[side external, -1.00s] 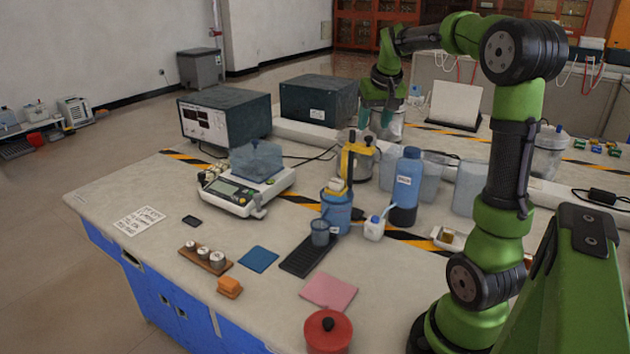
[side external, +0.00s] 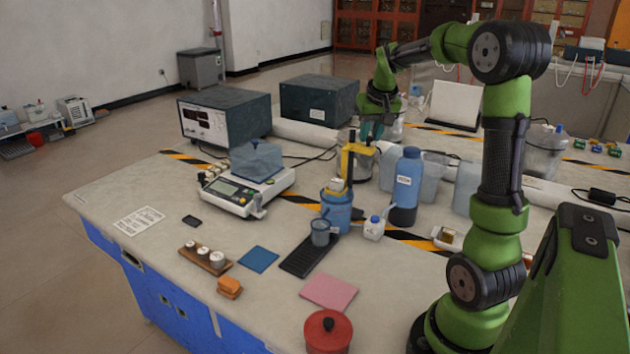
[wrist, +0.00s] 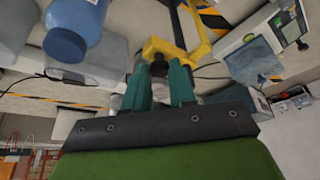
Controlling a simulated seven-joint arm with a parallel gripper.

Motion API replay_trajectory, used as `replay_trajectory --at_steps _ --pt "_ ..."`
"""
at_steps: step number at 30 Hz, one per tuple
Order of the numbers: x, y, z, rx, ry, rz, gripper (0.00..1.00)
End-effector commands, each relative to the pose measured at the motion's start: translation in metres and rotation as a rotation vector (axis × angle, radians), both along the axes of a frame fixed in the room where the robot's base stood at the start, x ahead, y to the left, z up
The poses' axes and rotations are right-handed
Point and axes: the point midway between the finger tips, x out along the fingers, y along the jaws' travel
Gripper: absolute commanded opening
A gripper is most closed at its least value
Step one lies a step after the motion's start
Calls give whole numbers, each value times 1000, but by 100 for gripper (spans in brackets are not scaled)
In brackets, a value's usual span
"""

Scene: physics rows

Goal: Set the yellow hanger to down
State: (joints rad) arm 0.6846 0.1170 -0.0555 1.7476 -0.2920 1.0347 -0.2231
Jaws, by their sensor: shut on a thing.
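The yellow hanger (side external: 346,165) stands upright at the blue cylindrical container (side external: 336,211) on the bench, its top arm reaching right. My gripper (side external: 371,131) is at the right end of that top arm. In the wrist view, the teal fingers of my gripper (wrist: 158,72) are shut on the end of the yellow hanger (wrist: 198,42). The exact contact between fingertips and hanger is small and partly hidden.
A blue bottle (side external: 405,188) stands close to the right of the hanger, with clear tubs (side external: 434,178) behind it. A balance (side external: 243,188) is to the left. A small white jug (side external: 374,229) and grey cup (side external: 320,233) stand in front.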

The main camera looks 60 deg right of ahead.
Motion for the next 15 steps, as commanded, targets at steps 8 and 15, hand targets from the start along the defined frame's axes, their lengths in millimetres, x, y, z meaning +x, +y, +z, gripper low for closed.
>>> replay_trajectory --at_steps 8,15 --pt "0 0 -3 0 1 0 0" --pt "0 0 -55 4 6 1 0"
